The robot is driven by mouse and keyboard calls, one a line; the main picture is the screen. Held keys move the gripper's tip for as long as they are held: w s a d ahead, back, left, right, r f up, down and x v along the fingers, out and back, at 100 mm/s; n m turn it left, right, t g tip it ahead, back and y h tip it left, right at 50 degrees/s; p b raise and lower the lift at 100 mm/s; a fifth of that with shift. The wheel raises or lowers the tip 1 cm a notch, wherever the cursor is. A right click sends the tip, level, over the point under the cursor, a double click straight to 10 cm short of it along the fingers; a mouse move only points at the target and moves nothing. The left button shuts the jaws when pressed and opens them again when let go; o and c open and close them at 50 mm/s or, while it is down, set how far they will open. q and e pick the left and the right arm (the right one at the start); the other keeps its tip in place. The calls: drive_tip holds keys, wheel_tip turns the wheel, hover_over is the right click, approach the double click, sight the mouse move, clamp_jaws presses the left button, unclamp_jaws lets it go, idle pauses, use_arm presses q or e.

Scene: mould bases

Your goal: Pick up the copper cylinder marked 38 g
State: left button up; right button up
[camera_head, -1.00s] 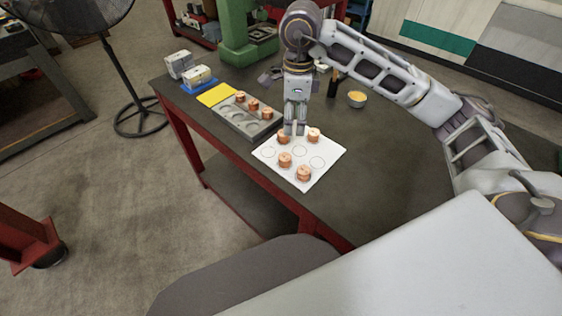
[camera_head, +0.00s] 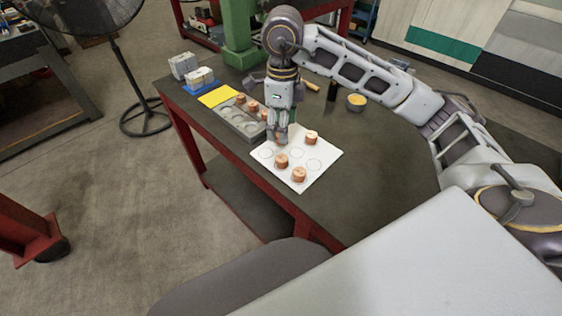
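Three copper cylinders show on a white sheet (camera_head: 326,156) with printed circles: one at the back right (camera_head: 311,138), one at the front left (camera_head: 282,161) and one at the front (camera_head: 299,175). My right gripper (camera_head: 281,138) points down at the sheet's back corner. A copper cylinder seen there earlier is now hidden by the gripper, and I cannot tell whether the fingers are shut on it. More copper cylinders (camera_head: 253,106) stand along a grey tray (camera_head: 236,122). The gram marks are too small to read. My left gripper is not in view.
A yellow pad (camera_head: 218,96) and pale blocks on a blue base (camera_head: 200,78) lie left of the tray. The dark table (camera_head: 382,165) is clear right of the sheet.

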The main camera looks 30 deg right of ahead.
drive_tip(key=m, duration=0.3)
hover_over(282, 158)
drive_tip(key=f, duration=0.7)
drive_tip(key=shift+s+a+f, duration=0.15)
drive_tip(key=shift+s+f, duration=0.1)
drive_tip(key=shift+s, duration=0.05)
drive_tip(key=shift+f, duration=0.6)
drive_tip(key=shift+w+f+p, duration=0.1)
drive_tip(key=shift+f+p, duration=0.2)
drive_tip(key=shift+f, duration=0.2)
wheel_tip(282, 158, down, 3)
drive_tip(key=shift+w+r+p, duration=0.15)
drive_tip(key=shift+p, duration=0.15)
drive_tip(key=shift+f, duration=0.75)
clamp_jaws()
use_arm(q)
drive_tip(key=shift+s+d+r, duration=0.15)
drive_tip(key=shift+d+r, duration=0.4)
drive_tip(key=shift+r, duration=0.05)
